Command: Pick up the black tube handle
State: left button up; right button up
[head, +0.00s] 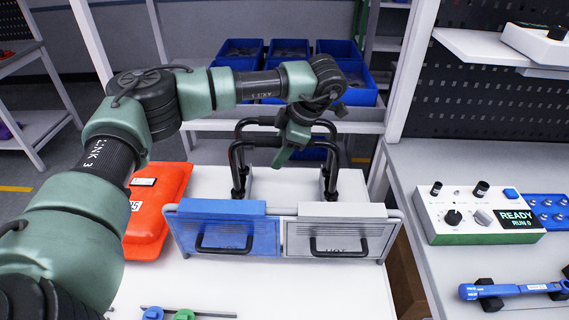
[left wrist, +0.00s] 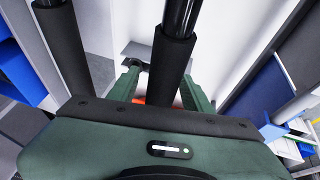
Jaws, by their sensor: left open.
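The black tube handle stands behind the two drawer fronts in the head view, with a nearer bar (head: 254,143) and a farther bar (head: 258,121) on bent legs. My left gripper (head: 283,157) points down at the middle of the nearer bar, and the gripper and wrist hide part of both bars. In the left wrist view, the open fingers of the left gripper (left wrist: 160,77) lie on either side of a padded black tube (left wrist: 172,62). I cannot tell whether they touch it. A second padded tube (left wrist: 62,55) runs further left. My right gripper is out of view.
A blue drawer front (head: 225,232) and a grey one (head: 340,235) stand before the handle. An orange case (head: 160,200) lies to the left. Blue bins (head: 288,48) stand behind. A tester box (head: 475,215) and blue wrench (head: 515,289) lie on the right bench.

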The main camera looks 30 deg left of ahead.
pick_arm(q)
jog(key=shift+f, duration=0.25)
dwell(0.4)
grip_shut()
dwell(1.2)
jog(key=shift+r, duration=0.1)
